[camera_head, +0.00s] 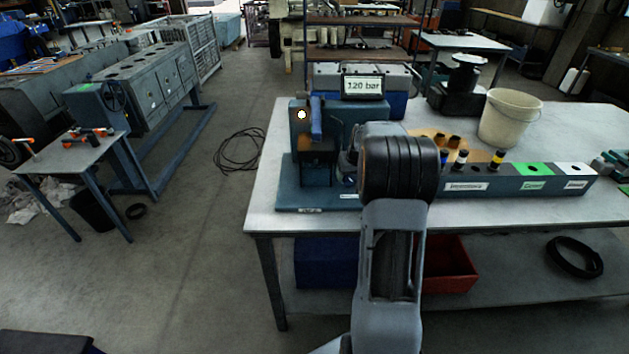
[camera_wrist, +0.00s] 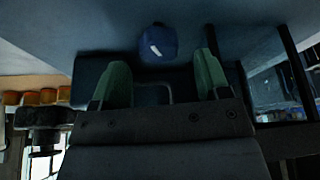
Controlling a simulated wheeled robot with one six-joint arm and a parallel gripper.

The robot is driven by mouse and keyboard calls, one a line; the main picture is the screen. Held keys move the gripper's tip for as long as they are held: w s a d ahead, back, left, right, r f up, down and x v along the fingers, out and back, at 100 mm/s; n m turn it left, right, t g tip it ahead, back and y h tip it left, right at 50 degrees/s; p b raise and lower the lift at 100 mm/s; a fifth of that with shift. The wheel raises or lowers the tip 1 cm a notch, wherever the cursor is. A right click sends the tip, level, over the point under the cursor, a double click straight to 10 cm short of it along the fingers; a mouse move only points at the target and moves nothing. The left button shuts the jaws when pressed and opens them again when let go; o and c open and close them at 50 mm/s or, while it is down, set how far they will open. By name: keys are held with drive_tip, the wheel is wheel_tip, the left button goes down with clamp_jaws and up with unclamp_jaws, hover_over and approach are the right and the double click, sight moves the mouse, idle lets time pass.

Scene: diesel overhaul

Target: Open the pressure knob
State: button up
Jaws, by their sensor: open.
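A round dark blue knob (camera_wrist: 157,43) with a white mark shows near the top middle of the wrist view, on a blue-grey surface. I take it to be the pressure knob. My gripper (camera_wrist: 161,68) is open, with its two green fingertips apart on either side below the knob in the picture. Nothing is held between them; I cannot tell the exact distance to the knob. In the head view the blue test rig (camera_head: 352,113) stands on the workbench, with a display (camera_head: 362,87) reading 120 bar. My arm hides the gripper and the knob there.
A blue lever (camera_head: 316,118) stands upright on the rig's left. Right of my arm, a long block (camera_head: 478,185) carries labelled green and white sections. A white bucket (camera_head: 508,117) stands on the workbench (camera_head: 590,128). The floor to the left has a coiled black cable (camera_head: 238,150).

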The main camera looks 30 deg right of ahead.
drive_tip(key=a+v, duration=0.1)
drive_tip(key=v, duration=1)
drive_tip(key=s+a+r+n+p, duration=0.1)
drive_tip(key=s+a+r, duration=0.1)
drive_tip(key=s+a, duration=0.4)
drive_tip(key=s+a+r+n+p, duration=0.1)
drive_tip(key=s+a, duration=0.4)
drive_tip(key=a, duration=0.8)
drive_tip(key=shift+s+r+y+p, duration=0.4)
drive_tip(key=shift+r+p, duration=0.2)
drive_tip(key=shift+r, duration=0.3)
